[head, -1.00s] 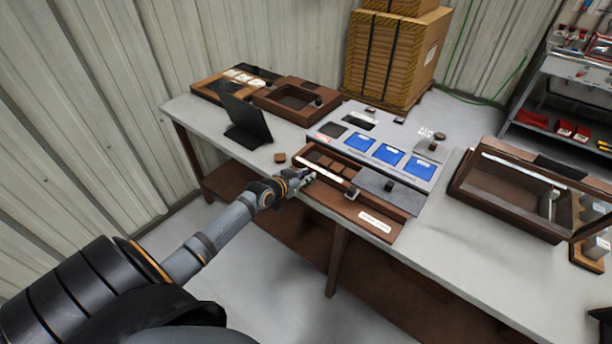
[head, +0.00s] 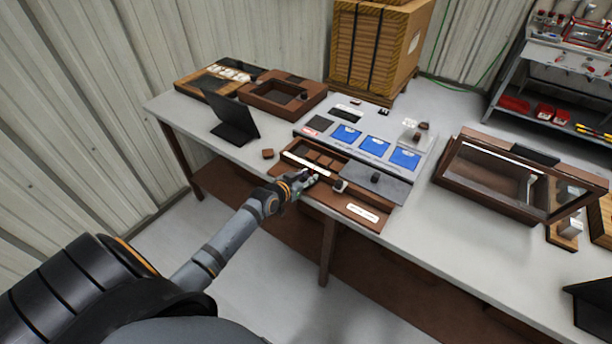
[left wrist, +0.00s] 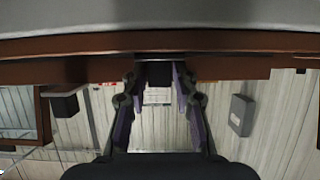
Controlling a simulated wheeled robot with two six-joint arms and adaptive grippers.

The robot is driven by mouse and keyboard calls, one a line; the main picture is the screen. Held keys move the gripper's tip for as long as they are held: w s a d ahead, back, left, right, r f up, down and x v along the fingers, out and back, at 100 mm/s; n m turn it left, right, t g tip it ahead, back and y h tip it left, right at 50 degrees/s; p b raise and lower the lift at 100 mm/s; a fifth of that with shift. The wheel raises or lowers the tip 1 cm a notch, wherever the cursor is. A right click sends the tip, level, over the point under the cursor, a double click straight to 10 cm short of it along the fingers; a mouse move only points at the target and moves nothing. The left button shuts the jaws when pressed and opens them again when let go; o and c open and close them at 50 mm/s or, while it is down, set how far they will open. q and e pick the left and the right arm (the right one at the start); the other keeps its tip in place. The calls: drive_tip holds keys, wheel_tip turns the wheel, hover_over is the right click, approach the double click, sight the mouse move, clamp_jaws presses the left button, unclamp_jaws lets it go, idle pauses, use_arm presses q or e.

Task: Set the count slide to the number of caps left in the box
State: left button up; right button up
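The brown wooden box (head: 290,170) lies along the table's front edge. Several brown square caps (head: 325,160) show in its open left part; a grey plate (head: 395,187) with a dark knob covers its right part. A pale strip (head: 303,163) runs along the box. A dark block (head: 340,186), apparently the slide's knob, sits on the front rail. My left gripper (head: 314,177) is open just left of this block. In the left wrist view, a dark block (left wrist: 159,74) shows between the spread fingers (left wrist: 158,88), with gaps on both sides. My right gripper is out of view.
One loose brown cap (head: 267,153) lies on the table left of the box. A panel with blue squares (head: 375,147) stands behind it. A black stand (head: 235,128) and glass-lidded case (head: 500,180) flank it. The tabletop's right front (head: 450,240) is clear.

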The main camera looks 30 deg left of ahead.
use_arm(q)
drive_tip(key=shift+o, duration=0.9)
drive_tip(key=shift+s, duration=0.2)
drive_tip(key=v, duration=1.1)
drive_tip(key=shift+s+r, duration=0.15)
drive_tip(key=shift+s, duration=0.15)
